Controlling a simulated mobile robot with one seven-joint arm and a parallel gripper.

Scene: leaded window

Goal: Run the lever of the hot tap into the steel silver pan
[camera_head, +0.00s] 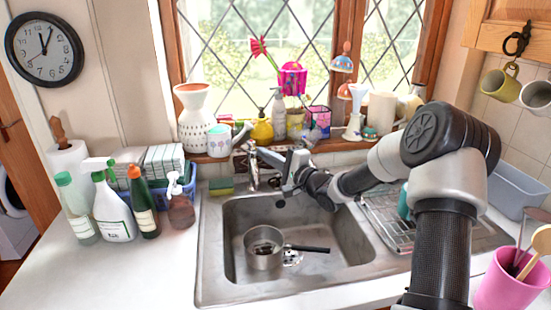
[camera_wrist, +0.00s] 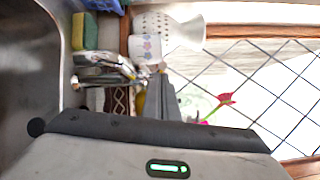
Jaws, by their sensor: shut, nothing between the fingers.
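The chrome tap (camera_head: 252,168) stands at the back edge of the sink, and the steel pan (camera_head: 262,262) sits in the basin below with its black handle to the right. The pan holds something dark. My gripper (camera_head: 264,153) is shut and empty, with its tips close to the tap's top on the right. In the wrist view the tap (camera_wrist: 105,68) lies left of my gripper's grey fingers (camera_wrist: 163,80). Whether they touch the lever is not clear. No water stream is visible.
A green and yellow sponge (camera_head: 221,187) lies left of the tap. The sill behind holds a white vase (camera_head: 195,125), a yellow pot (camera_head: 262,131) and other ornaments. Spray bottles (camera_head: 112,205) stand left of the sink, and a wire rack (camera_head: 388,215) lies to its right.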

